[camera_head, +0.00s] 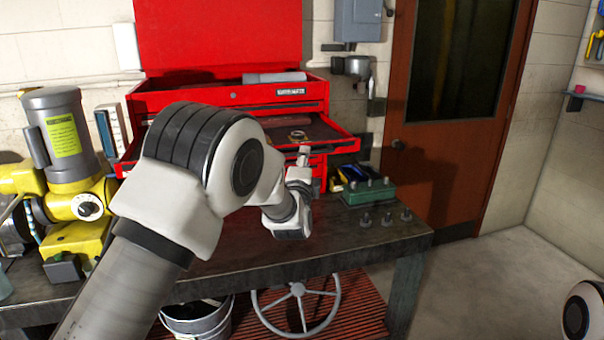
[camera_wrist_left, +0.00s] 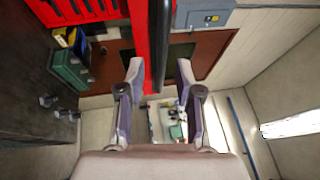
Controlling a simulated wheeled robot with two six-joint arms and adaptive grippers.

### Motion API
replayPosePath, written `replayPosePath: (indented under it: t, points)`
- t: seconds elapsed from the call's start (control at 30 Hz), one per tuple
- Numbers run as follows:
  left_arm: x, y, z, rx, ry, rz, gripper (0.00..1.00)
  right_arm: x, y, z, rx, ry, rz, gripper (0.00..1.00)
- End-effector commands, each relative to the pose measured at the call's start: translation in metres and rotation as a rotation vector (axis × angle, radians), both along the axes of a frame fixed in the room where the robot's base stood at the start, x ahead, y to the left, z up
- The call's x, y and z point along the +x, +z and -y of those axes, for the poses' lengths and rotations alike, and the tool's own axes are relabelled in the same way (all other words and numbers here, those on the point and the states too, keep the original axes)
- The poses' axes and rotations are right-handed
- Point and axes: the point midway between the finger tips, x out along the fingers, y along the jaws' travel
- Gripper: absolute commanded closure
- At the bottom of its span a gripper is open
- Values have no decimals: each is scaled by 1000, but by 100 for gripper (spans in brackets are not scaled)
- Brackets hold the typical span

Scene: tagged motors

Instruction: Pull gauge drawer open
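The red tool chest (camera_head: 300,109) stands on the workbench with its lid up. One of its drawers (camera_head: 335,146) is out, showing a dark liner and a ring-shaped item (camera_head: 298,135); I cannot read a gauge label on it. My left gripper (camera_head: 304,154) is at this drawer's front, its fingers mostly hidden by my arm. In the left wrist view, my left gripper (camera_wrist_left: 160,78) is open, with a red edge of the chest or drawer (camera_wrist_left: 159,60) between its fingertips. I cannot tell whether they touch it. My right gripper is out of view.
On the workbench (camera_head: 345,236), a green block with pegs (camera_head: 368,191) and several small metal pieces stand right of the chest. A yellow and grey machine (camera_head: 70,150) stands at left. A handwheel (camera_head: 297,312) and a bucket (camera_head: 198,318) are below. Floor at right is clear.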

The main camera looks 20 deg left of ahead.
Motion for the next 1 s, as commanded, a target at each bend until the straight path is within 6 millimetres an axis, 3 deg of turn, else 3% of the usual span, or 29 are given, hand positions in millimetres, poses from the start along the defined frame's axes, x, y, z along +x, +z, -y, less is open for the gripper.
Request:
replayPosePath:
  t: [0.2, 0.37, 0.83, 0.93, 1.0]
  points:
    - [-55, -9, 13, 4, -2, -2, 65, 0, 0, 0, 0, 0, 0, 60]
    - [-78, -14, 18, 3, -2, -1, 65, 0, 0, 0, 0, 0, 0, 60]
    - [-83, -16, 19, 2, -1, -3, 65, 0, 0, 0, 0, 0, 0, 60]
    - [-82, -39, 17, -2, 2, -38, 65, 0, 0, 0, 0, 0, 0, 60]
    - [-83, -76, 9, -13, 14, -97, 65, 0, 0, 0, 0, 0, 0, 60]
